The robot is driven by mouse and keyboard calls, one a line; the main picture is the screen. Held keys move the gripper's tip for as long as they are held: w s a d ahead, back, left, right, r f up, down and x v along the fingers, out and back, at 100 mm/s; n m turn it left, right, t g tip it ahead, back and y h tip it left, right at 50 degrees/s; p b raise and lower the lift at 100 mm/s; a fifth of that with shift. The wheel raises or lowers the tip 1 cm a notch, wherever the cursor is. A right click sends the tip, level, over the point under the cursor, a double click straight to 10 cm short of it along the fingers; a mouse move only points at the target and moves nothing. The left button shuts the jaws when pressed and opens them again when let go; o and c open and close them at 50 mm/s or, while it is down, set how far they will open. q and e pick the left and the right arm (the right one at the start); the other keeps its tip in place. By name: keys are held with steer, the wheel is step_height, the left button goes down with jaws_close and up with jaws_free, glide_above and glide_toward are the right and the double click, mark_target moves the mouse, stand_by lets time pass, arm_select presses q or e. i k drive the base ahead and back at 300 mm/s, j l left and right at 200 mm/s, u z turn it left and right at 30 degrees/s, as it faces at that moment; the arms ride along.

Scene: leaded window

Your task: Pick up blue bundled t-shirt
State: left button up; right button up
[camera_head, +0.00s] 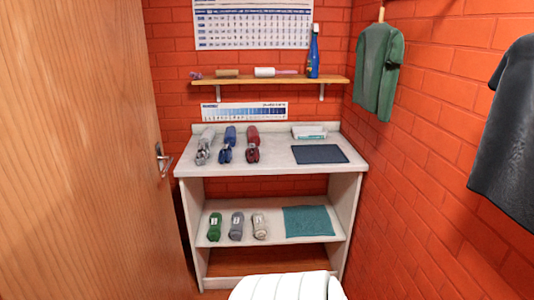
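A blue bundled t-shirt (230,136) lies on the white top of the shelf unit, in the camera_head view. It sits between a grey bundle (207,137) on its left and a red bundle (252,135) on its right. A darker blue piece with pale patches (225,154) lies at its front end; I cannot tell whether it is part of the same bundle. Neither of my grippers is in view.
The shelf unit's top (277,160) also holds a dark flat cloth (319,154) and a pale folded stack (309,132). Rolled green (215,227), grey (236,226) and beige (259,226) bundles lie below. A wooden door (85,150) stands left; hanging shirts (377,70) flank the right.

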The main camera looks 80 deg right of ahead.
mark_target(225, 154)
steer(key=z, duration=2.3)
